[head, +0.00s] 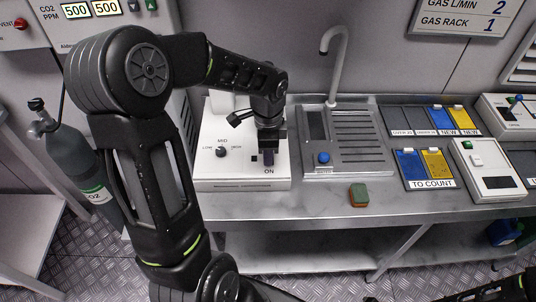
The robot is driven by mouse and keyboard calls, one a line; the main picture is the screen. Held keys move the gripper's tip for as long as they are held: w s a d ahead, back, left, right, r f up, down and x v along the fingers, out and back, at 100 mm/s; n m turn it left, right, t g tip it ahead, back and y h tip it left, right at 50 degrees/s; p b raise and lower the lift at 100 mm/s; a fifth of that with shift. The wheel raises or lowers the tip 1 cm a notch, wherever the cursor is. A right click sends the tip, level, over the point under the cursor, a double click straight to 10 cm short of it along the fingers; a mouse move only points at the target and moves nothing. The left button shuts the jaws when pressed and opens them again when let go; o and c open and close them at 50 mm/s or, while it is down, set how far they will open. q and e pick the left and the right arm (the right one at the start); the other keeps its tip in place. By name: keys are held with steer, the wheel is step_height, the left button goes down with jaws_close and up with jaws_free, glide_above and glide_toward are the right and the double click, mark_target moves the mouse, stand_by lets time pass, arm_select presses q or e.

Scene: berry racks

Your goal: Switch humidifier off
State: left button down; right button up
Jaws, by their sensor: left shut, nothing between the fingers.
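The humidifier is a white box (213,166) on the steel bench, with a dark dial (221,152) marked LOW, MID and HIGH. A dark rocker switch (254,158) sits on its right part, above the printed word ON. My left gripper (268,160) is shut and empty, pointing down at the switch area just above ON. It hides part of the switch, so I cannot tell the switch's position or whether the fingertips touch it. My right gripper is not clearly seen.
A steel sink (347,165) with a tall faucet (335,60) and a blue knob stands right of the humidifier. A green-and-orange sponge (358,195) lies at the bench front. Blue and yellow card trays (425,168) and a white device (487,165) are farther right.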

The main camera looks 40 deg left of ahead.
arm_select(q)
steer(key=shift+f+b, duration=0.3)
steer(key=shift+s, duration=0.1)
steer(key=shift+r, duration=0.1)
steer(key=shift+r+p, duration=0.75)
steer(key=shift+r, duration=0.05)
